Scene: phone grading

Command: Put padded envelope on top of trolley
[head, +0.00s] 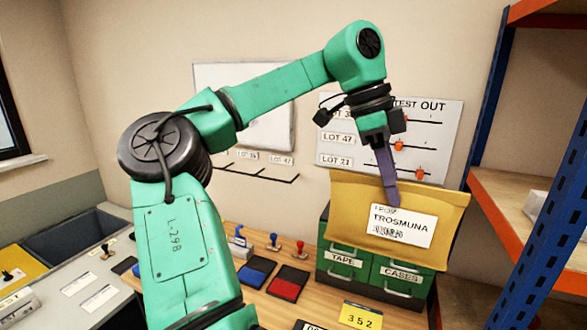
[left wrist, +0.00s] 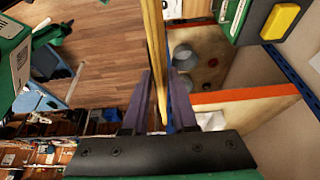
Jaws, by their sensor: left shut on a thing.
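The padded envelope (head: 350,205) is yellow with a white label that reads TROSMUNA. In the head view it hangs upright in front of a green drawer unit. My left gripper (head: 391,200) comes down from above and is shut on the envelope, one finger showing over the label. In the left wrist view the envelope (left wrist: 156,60) shows edge-on between the two purple fingers of my left gripper (left wrist: 156,110). My right gripper is not in view. I cannot make out the trolley for certain in either view.
The green drawer unit (head: 345,275) labelled TAPE and CASES stands on a wooden desk (head: 235,240) behind the envelope. Stamps and a red ink pad (head: 288,284) lie on the desk. A blue and orange shelf rack (head: 490,100) stands close at right.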

